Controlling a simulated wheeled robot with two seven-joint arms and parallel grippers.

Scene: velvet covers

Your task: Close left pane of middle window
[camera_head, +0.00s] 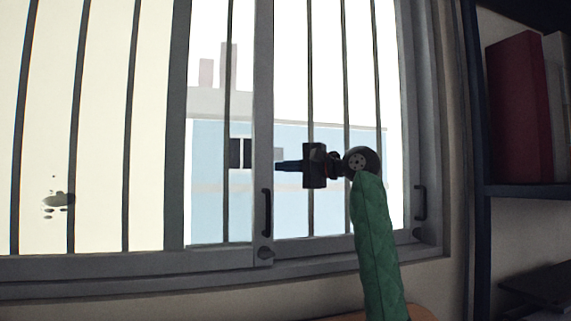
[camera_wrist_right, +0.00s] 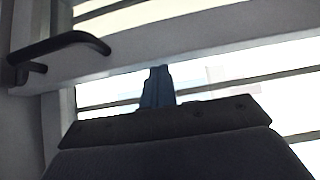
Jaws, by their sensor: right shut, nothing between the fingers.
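The grey-framed sliding window shows in the head view. A pane's upright grey frame bar (camera_head: 263,120) stands in the middle, with a dark handle (camera_head: 267,212) low on it. My right gripper (camera_head: 277,167) is shut and empty. It points left, its blue tips at or very near the right side of that bar, above the handle; I cannot tell whether they touch. In the right wrist view, the shut blue fingers (camera_wrist_right: 158,88) reach up to the grey bar (camera_wrist_right: 200,45), and the black handle (camera_wrist_right: 62,45) is at the upper left. My left gripper is not in view.
Thin upright bars (camera_head: 310,80) cross the opening. A second dark handle (camera_head: 420,203) is on the right frame. A dark shelf (camera_head: 530,190) with a red book (camera_head: 518,100) stands at the far right. A pale building (camera_head: 220,150) shows outside.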

